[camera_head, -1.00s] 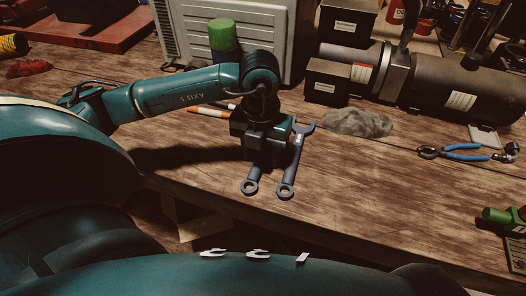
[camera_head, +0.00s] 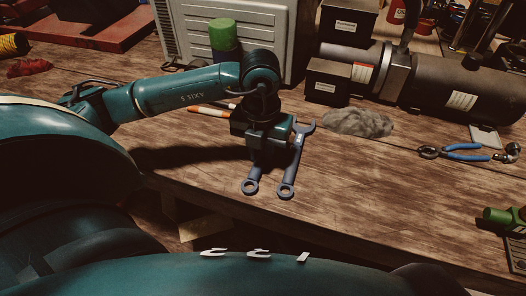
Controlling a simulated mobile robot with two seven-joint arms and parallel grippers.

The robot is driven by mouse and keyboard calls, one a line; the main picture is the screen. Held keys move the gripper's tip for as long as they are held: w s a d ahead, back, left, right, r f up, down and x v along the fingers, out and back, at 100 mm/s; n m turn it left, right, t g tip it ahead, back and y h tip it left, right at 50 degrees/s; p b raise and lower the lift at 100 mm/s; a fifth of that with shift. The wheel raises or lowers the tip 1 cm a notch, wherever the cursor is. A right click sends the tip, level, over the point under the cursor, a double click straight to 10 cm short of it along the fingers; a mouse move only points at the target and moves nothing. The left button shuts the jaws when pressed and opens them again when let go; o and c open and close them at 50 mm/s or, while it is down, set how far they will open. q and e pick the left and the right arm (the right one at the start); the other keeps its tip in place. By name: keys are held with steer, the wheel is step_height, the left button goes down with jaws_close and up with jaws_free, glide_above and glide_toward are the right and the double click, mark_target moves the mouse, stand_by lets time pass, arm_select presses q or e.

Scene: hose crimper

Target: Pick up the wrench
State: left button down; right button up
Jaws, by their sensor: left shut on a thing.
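Two dark blue-grey wrenches lie side by side near the table's front edge. The left wrench (camera_head: 251,186) shows its ring end, and its upper part is hidden by my left gripper. The right wrench (camera_head: 287,188) shows its ring end and, beyond the gripper, its open jaw. My left gripper (camera_head: 265,163) points down over the left wrench and is shut on it, as far as the view shows. The fingertips are partly hidden. My right gripper is not in view.
Behind the gripper stand a green-topped cylinder (camera_head: 222,35) and a grey cabinet (camera_head: 280,40). A grey rag (camera_head: 358,123), blue-handled pliers (camera_head: 462,147) and a dark cylindrical machine (camera_head: 455,85) are to the right.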

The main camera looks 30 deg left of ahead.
mark_target(261, 155)
arm_select(q)
steer(key=shift+r, duration=0.1)
step_height(261, 155, up, 10)
steer(key=shift+b, duration=0.4)
steer(key=c, duration=1.9)
jaws_free()
jaws_close()
